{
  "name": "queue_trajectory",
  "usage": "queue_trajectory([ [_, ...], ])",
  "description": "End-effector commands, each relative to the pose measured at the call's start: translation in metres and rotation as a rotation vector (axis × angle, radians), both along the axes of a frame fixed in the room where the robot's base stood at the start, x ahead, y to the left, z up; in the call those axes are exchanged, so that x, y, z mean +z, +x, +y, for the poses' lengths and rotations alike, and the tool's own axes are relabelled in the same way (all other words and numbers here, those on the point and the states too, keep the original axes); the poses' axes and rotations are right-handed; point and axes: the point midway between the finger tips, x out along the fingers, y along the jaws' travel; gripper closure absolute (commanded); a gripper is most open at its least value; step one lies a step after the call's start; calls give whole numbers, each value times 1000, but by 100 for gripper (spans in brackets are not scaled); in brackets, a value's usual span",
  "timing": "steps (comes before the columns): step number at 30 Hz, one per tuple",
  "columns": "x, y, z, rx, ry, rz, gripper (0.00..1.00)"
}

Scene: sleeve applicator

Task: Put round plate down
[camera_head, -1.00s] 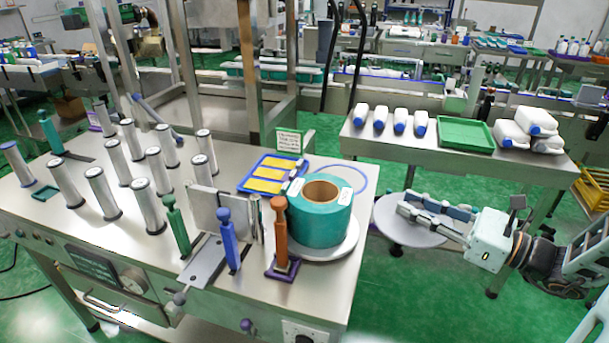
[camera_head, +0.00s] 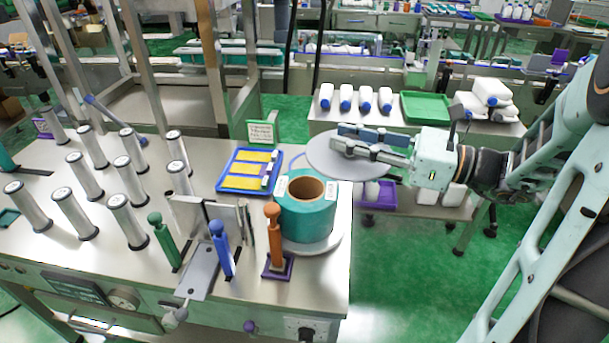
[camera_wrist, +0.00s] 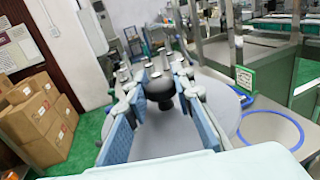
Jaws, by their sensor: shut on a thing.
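A flat grey round plate (camera_head: 330,158) is held in the air by my gripper (camera_head: 365,142), near the right back corner of the steel table in the head view. In the wrist view the plate (camera_wrist: 215,100) spreads below the blue finger pads, and my gripper (camera_wrist: 160,110) is shut on a dark knob (camera_wrist: 160,90) that stands up at its middle. In the head view the fingers hide the knob. The plate appears just above and behind the teal roll (camera_head: 308,215); I cannot tell its exact height.
A blue tray (camera_head: 222,185) with yellow pieces, a green sign (camera_head: 262,133), coloured handles and several metal cylinders also stand there. A blue ring outline (camera_wrist: 270,130) marks bare tabletop in the wrist view.

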Motion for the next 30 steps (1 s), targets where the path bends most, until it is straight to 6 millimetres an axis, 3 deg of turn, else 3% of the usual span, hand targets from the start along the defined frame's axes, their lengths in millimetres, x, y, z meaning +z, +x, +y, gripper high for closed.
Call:
queue_trajectory([
  [4, -19, 19, 34, 5, 3, 1, 100],
  [12, -62, 39, 64, 2, 1, 0, 100],
  [20, -76, 45, 74, 1, 1, 0, 100],
  [26, -106, 46, 75, -1, 1, 0, 100],
  [30, -107, 46, 75, -1, 0, -2, 100],
])
